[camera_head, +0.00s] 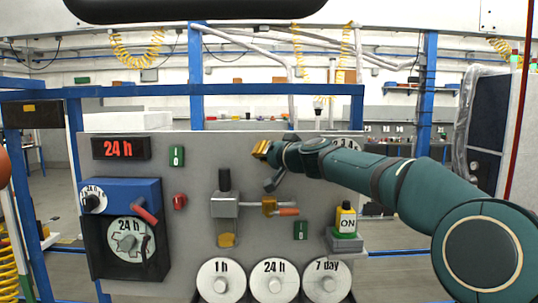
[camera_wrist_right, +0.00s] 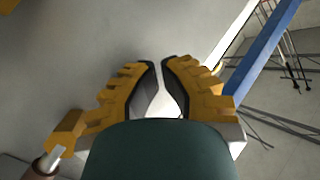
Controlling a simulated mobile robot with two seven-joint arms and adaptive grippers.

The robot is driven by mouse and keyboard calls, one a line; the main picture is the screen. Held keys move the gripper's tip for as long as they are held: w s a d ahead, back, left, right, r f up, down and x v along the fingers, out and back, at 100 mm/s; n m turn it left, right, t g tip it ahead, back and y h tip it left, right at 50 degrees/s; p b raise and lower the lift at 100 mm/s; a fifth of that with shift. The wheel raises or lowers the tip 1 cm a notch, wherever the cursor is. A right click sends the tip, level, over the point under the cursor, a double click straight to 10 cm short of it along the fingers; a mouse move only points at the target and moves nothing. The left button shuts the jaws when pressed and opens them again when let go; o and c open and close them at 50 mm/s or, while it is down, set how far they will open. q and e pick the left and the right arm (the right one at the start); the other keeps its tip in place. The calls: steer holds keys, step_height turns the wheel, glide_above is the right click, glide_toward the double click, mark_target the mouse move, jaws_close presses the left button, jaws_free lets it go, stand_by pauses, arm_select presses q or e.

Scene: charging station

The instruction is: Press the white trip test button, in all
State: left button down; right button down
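I cannot make out a white trip test button on the grey panel (camera_head: 185,235); part of the panel's upper right is hidden behind my right arm. My right gripper (camera_head: 262,150) is in front of the panel's upper middle, above the grey valve block with a black handle (camera_head: 224,205). In the right wrist view its yellow-and-black fingers (camera_wrist_right: 160,62) are brought together, with only a narrow gap at the tips and nothing visible held. A plain grey surface fills the left of that view. My left gripper is not in view.
The panel carries a red "24 h" display (camera_head: 121,148), green switches (camera_head: 176,156), a red knob (camera_head: 180,201), a blue box with a red lever (camera_head: 120,192), an orange-handled valve (camera_head: 280,208), a yellow "ON" button (camera_head: 346,220) and dials along the bottom (camera_head: 274,280). Blue posts (camera_head: 428,95) stand behind.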

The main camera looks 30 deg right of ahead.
steer(key=shift+w+d, duration=0.2)
steer(key=shift+w, duration=0.1)
stand_by(0.8)
steer(key=shift+s, duration=0.1)
steer(key=shift+s+a+b, duration=0.45)
steer(key=shift+s+b, duration=0.05)
steer(key=shift+s, duration=0.1)
stand_by(0.4)
steer(key=shift+s+a+b, duration=0.35)
steer(key=shift+s+a, duration=0.1)
steer(key=shift+s, duration=0.25)
steer(key=shift+s+a+b, duration=0.4)
steer(key=shift+s, duration=0.35)
steer(key=shift+s+a+b, duration=0.35)
steer(key=shift+s+a, duration=0.1)
steer(key=shift+s, duration=0.25)
